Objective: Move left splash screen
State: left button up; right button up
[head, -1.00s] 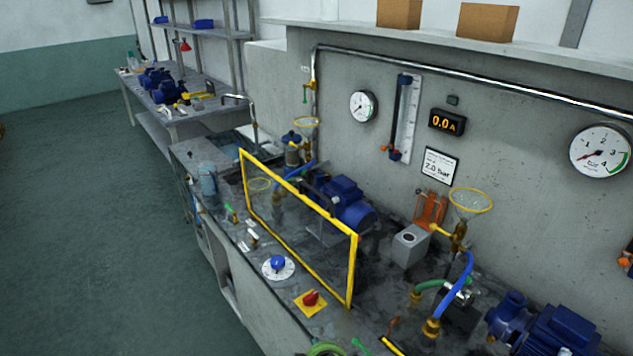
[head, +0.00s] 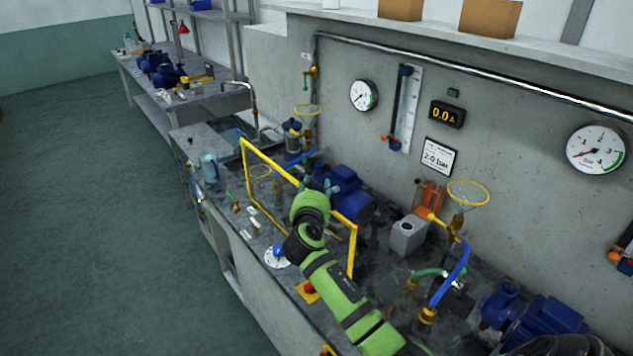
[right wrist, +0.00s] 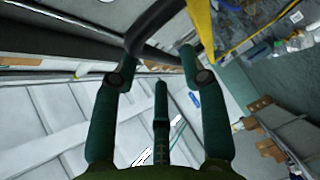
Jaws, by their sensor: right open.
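The left splash screen (head: 352,250) is a clear panel in a yellow frame, standing upright along the front of the bench before a blue pump. My right arm crosses in front of its right half and hides part of the panel and lower frame. My right gripper (head: 328,187) is at the top edge of the screen, partly hidden behind my wrist. In the right wrist view my right gripper (right wrist: 162,52) is open, with a dark curved bar (right wrist: 150,28) close at its fingertips. I cannot tell whether they touch. The yellow frame (right wrist: 203,30) shows beside it. My left gripper is not in view.
A blue pump (head: 350,200) stands close behind the screen. A grey block (head: 408,236), hoses and valves crowd the bench to the right. The floor at left is clear.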

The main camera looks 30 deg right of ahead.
jog(key=shift+x, duration=1.05)
grip_shut()
notch_tip(320, 180, down, 22)
jog(key=b, duration=1.9)
jog(key=shift+f, duration=0.15)
